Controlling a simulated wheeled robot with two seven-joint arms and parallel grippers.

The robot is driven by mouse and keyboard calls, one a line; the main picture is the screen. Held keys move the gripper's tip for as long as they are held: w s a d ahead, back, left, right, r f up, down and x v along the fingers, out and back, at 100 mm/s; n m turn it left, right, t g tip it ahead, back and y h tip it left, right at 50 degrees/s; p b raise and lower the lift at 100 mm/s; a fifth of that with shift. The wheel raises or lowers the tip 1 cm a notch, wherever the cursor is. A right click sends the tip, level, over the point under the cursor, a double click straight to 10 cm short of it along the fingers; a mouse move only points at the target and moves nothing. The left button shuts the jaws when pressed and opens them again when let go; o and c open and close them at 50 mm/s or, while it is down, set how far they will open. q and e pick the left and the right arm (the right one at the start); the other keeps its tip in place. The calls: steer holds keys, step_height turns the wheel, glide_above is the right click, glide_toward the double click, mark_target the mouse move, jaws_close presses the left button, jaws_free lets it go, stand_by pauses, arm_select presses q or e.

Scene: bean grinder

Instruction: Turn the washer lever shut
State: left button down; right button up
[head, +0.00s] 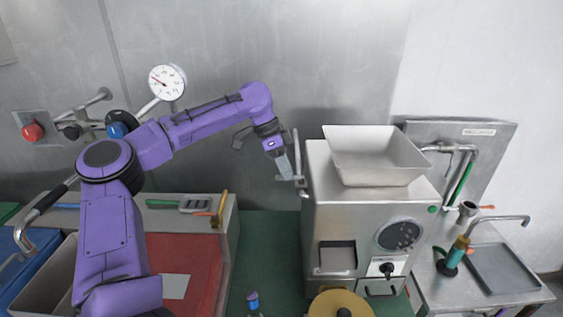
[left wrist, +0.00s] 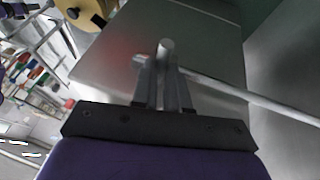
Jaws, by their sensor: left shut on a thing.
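The washer lever (head: 297,155) is a thin grey metal bar on the left side of the steel grinder (head: 335,215). It stands roughly upright in the head view, with a short cross piece at its lower end. My left gripper (head: 290,178) points down beside the grinder at the lever's lower part. In the left wrist view, the two fingers of this gripper (left wrist: 164,75) are shut on the lever's metal, and the lever's rod (left wrist: 250,95) runs off to the right. The fingers hide the exact grip. My right gripper is not in view.
A square metal hopper (head: 375,155) tops the grinder. A round gauge (head: 167,82) and a red knob (head: 32,131) are on the back wall at left. A red lidded box (head: 185,270) stands at lower left. A sink counter (head: 500,270) is at right.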

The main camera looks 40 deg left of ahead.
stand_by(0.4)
arm_select(q)
steer(key=c, duration=1.1)
jaws_free()
steer(key=v, duration=1)
steer(key=shift+a+r, duration=0.1)
steer(key=shift+r, duration=0.15)
steer(key=shift+w, duration=0.1)
